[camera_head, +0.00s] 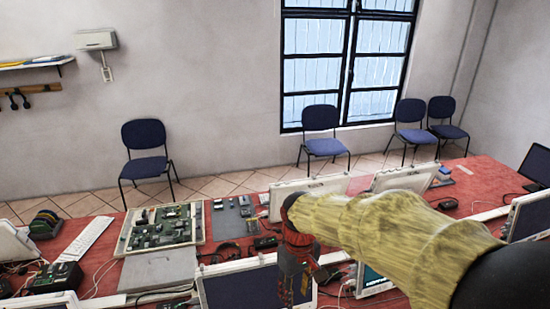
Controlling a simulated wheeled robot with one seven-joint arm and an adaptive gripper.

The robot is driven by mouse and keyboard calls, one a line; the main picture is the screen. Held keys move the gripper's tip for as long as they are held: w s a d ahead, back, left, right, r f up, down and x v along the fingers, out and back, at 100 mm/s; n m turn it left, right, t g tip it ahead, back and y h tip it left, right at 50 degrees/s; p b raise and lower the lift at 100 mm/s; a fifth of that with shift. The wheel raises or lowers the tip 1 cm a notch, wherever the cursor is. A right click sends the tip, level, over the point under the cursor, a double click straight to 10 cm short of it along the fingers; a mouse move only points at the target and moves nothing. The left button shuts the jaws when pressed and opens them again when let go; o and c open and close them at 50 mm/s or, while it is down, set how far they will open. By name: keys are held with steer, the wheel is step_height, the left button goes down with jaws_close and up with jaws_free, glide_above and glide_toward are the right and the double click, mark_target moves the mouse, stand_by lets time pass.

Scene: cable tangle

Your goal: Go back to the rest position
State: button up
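My arm, in a yellowish sleeve, reaches in from the lower right of the head view. My gripper (292,292) hangs down from its end over the red-covered table (105,252), near the lower middle of the picture. It is small and dark against the clutter behind it. I cannot make out whether its fingers are apart or closed, or whether anything is between them. A white-framed screen (240,288) is just left of it in the picture. My arm hides part of the table's right side.
A large circuit board (160,228) lies on the table, left of the middle. A keyboard (82,240), a dark device (55,278), laptops and cables crowd the table. A laptop (538,163) stands at the right. Blue chairs (146,150) stand behind the table near the wall.

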steer(key=s+d+f+m+t+b, duration=0.2)
steer(key=s+d+m+t+b, duration=0.4)
steer(key=s+d+b, duration=0.7)
steer(key=s, duration=0.3)
steer(key=shift+s+d+f+b, duration=0.15)
steer(key=shift+d+f+b, duration=0.1)
steer(key=shift+d+b, duration=0.05)
stand_by(2.1)
